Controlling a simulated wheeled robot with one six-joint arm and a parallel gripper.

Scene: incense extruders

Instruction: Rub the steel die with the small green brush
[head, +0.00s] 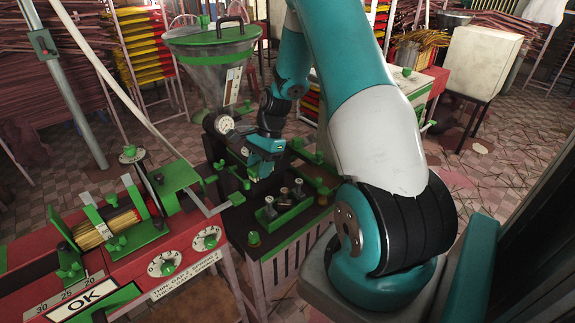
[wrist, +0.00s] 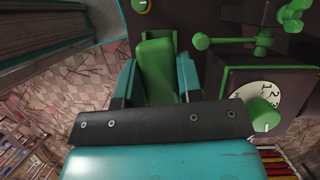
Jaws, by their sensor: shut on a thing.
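My gripper (head: 263,155) is in front of the extruder, at the end of my teal arm. In the wrist view its two teal fingers (wrist: 157,80) are shut on a green block-like piece, which I take to be the small green brush (wrist: 155,62). Its bristles are hidden. In the head view a bit of green shows just under the fingers. Several small steel pieces (head: 284,192) stand in a green rack below and right of my gripper. I cannot tell which of them, if any, is the steel die. My gripper is apart from the rack.
The extruder's hopper (head: 212,60) with a green lid rises behind my gripper. A red bench (head: 120,265) with incense sticks and dials stands at left. In the wrist view a green lever (wrist: 235,41) and a dial knob (wrist: 263,114) are close on the right.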

